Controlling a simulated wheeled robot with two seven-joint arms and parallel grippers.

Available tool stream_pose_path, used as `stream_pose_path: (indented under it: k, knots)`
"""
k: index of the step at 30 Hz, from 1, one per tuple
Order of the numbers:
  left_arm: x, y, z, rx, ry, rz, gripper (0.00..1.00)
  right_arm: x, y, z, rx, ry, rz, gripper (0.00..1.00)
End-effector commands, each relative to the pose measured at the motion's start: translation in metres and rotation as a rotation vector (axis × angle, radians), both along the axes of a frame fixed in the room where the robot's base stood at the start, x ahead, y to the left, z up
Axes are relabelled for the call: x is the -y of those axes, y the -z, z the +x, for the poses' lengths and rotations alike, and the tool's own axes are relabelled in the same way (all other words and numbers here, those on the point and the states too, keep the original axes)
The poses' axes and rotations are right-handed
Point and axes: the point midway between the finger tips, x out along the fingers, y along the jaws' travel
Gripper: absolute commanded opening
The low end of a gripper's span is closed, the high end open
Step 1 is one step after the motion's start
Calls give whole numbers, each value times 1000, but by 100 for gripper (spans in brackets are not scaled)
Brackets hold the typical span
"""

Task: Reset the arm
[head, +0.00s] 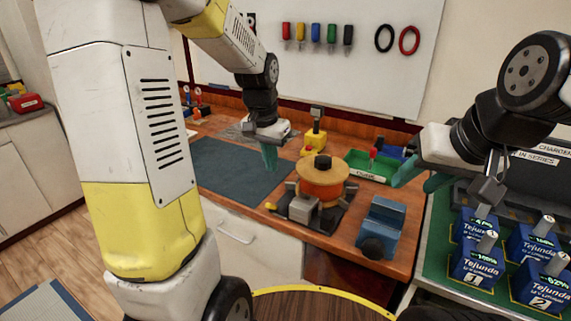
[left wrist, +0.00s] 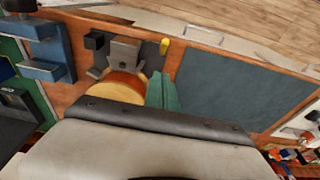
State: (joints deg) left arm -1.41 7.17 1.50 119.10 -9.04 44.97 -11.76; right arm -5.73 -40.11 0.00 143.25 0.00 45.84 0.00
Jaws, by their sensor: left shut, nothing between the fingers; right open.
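My left gripper (head: 269,157) is shut and empty, its green fingers pointing down over the right part of the dark mat (head: 225,168) on the wooden bench. In the left wrist view its fingers (left wrist: 162,92) show together, with the mat (left wrist: 240,95) beside them. My right gripper (head: 420,180) is open and empty. It hangs over the right end of the bench, near the green tray and the battery table. My left arm comes in from the left and my right arm from the right, both raised above the surfaces.
A winder with an orange drum (head: 322,180) stands beside the mat. A blue vise-like block (head: 382,222) stands at the front right of the bench. A green tray (head: 368,165) is behind it. Several blue Tejunda batteries (head: 476,262) stand at the right.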

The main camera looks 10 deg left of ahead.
Motion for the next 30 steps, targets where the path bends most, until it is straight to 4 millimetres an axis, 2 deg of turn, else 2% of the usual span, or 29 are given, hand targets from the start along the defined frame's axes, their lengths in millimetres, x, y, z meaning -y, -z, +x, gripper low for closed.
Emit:
stream_pose_path:
  k: [4,15,18,20,23,27,30]
  knots:
    - [-2,-9,-5,-1,0,0,0,0,0,0,0,0,0,44]
    - [-2,-10,-7,1,-1,-1,0,0,0,0,0,0,0,44]
    - [-2,-20,-14,18,-13,-8,0,0,0,0,0,0,0,44]
    - [-1,-31,-23,41,-29,-17,0,0,0,0,0,0,0,44]
    - [0,-55,-49,95,-71,-43,0,0,0,0,0,0,0,44]
    - [4,-85,-94,182,-143,-99,0,0,0,0,0,0,0,44]
    - [7,-97,-125,238,-186,-142,0,0,0,0,0,0,0,44]
